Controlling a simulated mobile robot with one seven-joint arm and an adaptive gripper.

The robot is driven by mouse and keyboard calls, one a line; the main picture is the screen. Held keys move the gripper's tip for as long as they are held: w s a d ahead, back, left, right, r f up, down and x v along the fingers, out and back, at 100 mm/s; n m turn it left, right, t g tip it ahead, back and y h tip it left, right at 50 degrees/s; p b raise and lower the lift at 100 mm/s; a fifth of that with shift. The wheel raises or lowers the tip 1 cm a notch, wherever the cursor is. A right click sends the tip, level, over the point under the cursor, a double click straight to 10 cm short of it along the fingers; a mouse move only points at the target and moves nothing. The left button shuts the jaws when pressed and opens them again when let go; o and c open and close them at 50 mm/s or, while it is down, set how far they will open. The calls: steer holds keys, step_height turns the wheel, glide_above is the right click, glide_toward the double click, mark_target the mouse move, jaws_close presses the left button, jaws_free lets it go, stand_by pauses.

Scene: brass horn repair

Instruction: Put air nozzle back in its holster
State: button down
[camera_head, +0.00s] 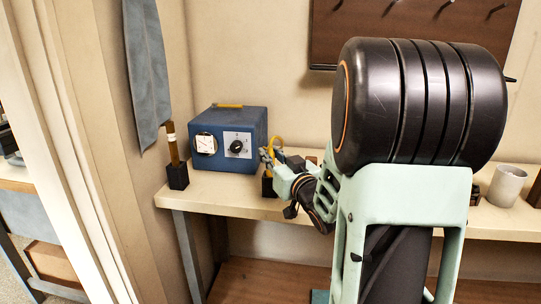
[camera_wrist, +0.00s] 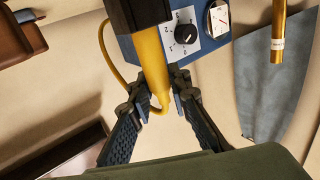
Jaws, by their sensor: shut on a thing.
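The air nozzle is a yellow tapered tube (camera_wrist: 152,62) between my fingertips in the wrist view, with a thin yellow hose looping beside it. My gripper (camera_wrist: 158,92) is shut on it; it also shows in the head view (camera_head: 270,157), beside the blue box. A black block (camera_wrist: 138,14), apparently the holster, is at the nozzle's far end in the upside-down wrist view. In the head view the black block (camera_head: 267,187) stands on the bench below my gripper. The yellow loop (camera_head: 276,144) shows above it. I cannot tell how deep the nozzle sits in the block.
A blue box (camera_head: 227,138) with a gauge and knob stands close by on the bench (camera_head: 228,192). To its left a brass tube (camera_head: 172,143) stands in another black block, with a grey cloth (camera_head: 148,70) hanging above. A white cup (camera_head: 507,186) is at the right.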

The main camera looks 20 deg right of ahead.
steer(key=shift+f+b, duration=0.9)
steer(key=shift+f, duration=0.1)
steer(key=c, duration=1.7)
jaws_free()
steer(key=shift+r, duration=0.1)
steer(key=shift+c, duration=0.2)
steer(key=shift+s, duration=0.1)
steer(key=s, duration=0.7)
steer(key=shift+s, duration=0.2)
